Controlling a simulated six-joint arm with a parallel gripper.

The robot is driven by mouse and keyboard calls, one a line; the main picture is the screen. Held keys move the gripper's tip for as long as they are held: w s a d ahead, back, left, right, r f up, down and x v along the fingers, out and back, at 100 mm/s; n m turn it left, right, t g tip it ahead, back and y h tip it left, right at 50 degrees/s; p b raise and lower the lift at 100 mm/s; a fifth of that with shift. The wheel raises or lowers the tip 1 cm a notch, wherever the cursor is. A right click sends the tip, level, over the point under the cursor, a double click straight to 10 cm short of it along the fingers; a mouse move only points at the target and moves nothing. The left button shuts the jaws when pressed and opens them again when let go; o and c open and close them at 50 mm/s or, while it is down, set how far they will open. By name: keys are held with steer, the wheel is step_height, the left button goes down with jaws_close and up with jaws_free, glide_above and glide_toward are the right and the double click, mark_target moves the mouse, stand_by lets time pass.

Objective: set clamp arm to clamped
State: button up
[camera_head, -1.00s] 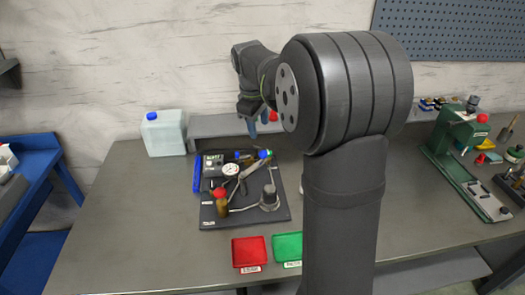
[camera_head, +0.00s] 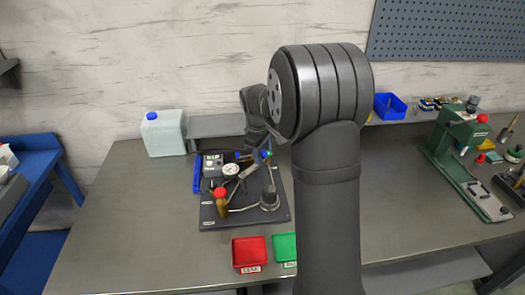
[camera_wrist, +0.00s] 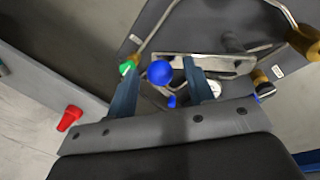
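A dark board (camera_head: 215,222) on the bench carries a dial gauge (camera_head: 230,169), a red-topped brown post (camera_head: 220,196), metal rods and several coloured knobs. I cannot tell for sure which part is the clamp arm. In the wrist view, a blue ball knob (camera_wrist: 160,72) lies between my gripper's fingertips (camera_wrist: 160,63). The two fingers are apart, with visible gaps beside the ball. A green knob (camera_wrist: 126,68) is just outside the left fingertip. A pale metal bar (camera_wrist: 215,64) lies beyond the ball. In the head view, my gripper is low over the board's back right, partly hidden.
Red (camera_head: 249,252) and green (camera_head: 285,247) trays stand at the bench's front. A white jug (camera_head: 163,134) stands at the back left. A green fixture (camera_head: 455,150) and a blue bin (camera_head: 390,106) are at the right. The bench's left part is clear.

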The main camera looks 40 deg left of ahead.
jaws_close()
steer(key=shift+d, duration=0.15)
steer(key=s+d+m, duration=0.2)
steer(key=m, duration=0.2)
steer(key=s+d+m+h, duration=0.1)
steer(key=s+d+m, duration=0.1)
steer(key=m, duration=0.3)
steer(key=s+d+m+g+h, duration=0.1)
steer(key=s+d+m, duration=0.1)
steer(key=d+m, duration=0.1)
steer(key=shift+s+d+m, duration=0.2)
steer(key=shift+d+m, duration=0.05)
steer(key=shift+m, duration=0.65)
steer(key=shift+s+d+m, duration=0.15)
steer(key=shift+s+m, duration=0.45)
steer(key=shift+m, duration=0.2)
steer(key=shift+s, duration=0.1)
steer(key=shift+o, duration=0.2)
jaws_free()
